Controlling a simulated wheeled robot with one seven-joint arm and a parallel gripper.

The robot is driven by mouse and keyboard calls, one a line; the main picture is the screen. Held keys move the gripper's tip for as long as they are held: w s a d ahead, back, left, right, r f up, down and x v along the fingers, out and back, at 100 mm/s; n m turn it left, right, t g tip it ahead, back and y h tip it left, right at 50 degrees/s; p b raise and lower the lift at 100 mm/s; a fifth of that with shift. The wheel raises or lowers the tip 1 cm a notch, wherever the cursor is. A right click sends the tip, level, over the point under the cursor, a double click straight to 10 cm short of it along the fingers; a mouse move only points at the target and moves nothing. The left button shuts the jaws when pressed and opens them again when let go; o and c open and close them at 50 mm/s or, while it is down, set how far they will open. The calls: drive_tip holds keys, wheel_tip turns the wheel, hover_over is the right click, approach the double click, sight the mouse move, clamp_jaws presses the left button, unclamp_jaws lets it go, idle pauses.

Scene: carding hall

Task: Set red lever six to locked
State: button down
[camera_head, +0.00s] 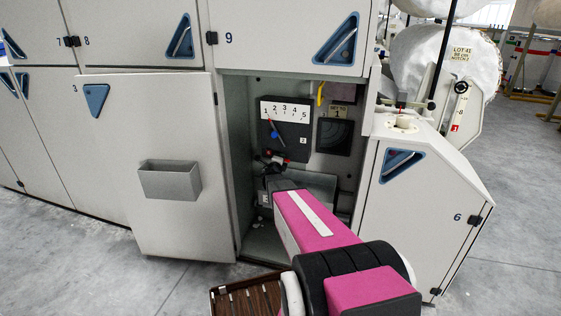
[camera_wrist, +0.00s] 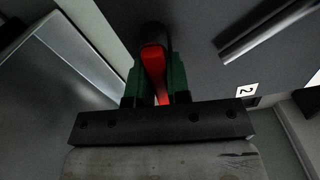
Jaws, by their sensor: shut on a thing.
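In the wrist view a red lever (camera_wrist: 154,62) stands between the two green fingers of my gripper (camera_wrist: 154,88), which is shut on it. The lever comes out of a dark pivot on a dark grey panel. A white label reading 2 (camera_wrist: 246,90) sits to the right of it; I see no six or locked mark on this panel. In the head view my gripper (camera_head: 270,163) is inside the open cabinet, below a black box (camera_head: 283,143) with a scale from 1 to 5 and a blue-knobbed pointer. My gripper and arm partly hide the lever there.
The cabinet door (camera_head: 150,170), with a grey bin (camera_head: 169,180), stands open at the left. A closed panel marked 6 (camera_head: 425,205) stands right of the opening. A yellow handle (camera_head: 320,94) hangs inside at the top. A slatted brown tray (camera_head: 245,298) is near my arm. Floor at the right is clear.

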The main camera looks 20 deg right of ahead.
drive_tip(key=shift+w+a+r+n, duration=0.15)
drive_tip(key=shift+r+n, duration=0.15)
drive_tip(key=shift+n, duration=0.7)
drive_tip(key=c, duration=1.1)
unclamp_jaws()
drive_tip(key=v, duration=1.1)
drive_tip(key=shift+w+f, duration=0.1)
